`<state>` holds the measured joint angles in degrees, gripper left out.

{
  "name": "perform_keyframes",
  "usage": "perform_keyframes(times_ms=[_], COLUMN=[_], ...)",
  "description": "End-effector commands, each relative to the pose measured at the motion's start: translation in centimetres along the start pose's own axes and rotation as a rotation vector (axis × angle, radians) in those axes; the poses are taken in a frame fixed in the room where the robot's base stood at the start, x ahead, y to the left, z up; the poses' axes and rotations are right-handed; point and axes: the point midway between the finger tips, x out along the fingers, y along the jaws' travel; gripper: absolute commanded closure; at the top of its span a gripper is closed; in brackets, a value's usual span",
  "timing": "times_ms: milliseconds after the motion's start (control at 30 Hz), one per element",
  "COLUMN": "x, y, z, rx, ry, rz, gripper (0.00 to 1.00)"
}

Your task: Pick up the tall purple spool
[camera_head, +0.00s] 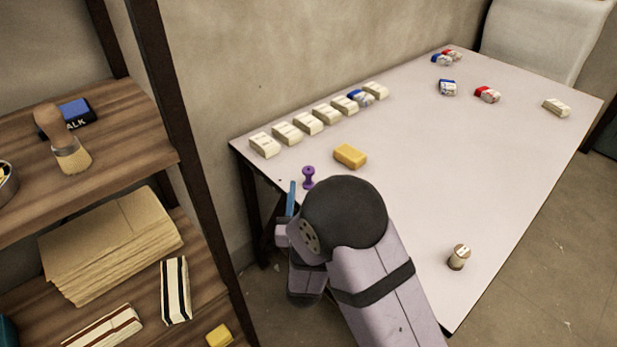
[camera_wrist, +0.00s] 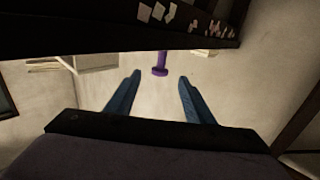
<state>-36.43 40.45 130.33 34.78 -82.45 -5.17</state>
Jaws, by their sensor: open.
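The tall purple spool (camera_head: 308,177) stands upright on the white table near its left edge in the head view. It also shows in the wrist view (camera_wrist: 160,64), ahead of the fingers and roughly centred between them. My gripper (camera_head: 291,199) is at the table's left edge in the head view, just left of and nearer than the spool, with one blue finger showing. In the wrist view the two blue fingers (camera_wrist: 158,88) are apart with nothing between them. The spool is beyond their tips, apart from them.
A yellow block (camera_head: 350,156) lies just right of the spool. A row of cream blocks (camera_head: 287,134) lines the wall edge. A wooden spool (camera_head: 459,257) stands near the front edge of the table (camera_head: 450,170). A wooden shelf (camera_head: 130,130) stands on the left. The table's middle is clear.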

Motion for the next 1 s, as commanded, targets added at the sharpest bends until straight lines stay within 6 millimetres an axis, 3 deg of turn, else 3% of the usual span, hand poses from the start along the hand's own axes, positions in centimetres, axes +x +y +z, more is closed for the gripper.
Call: perform_keyframes(times_ms=[533, 800, 1000], x=[2.7, 6.0, 7.3], y=[0.1, 0.1, 0.1], z=[0.0, 0.1, 0.1], rx=[-0.001, -0.001, -0.001], ry=[0.0, 0.0, -0.001], rz=[0.001, 0.002, 0.001], gripper=[0.52, 0.52, 0.52])
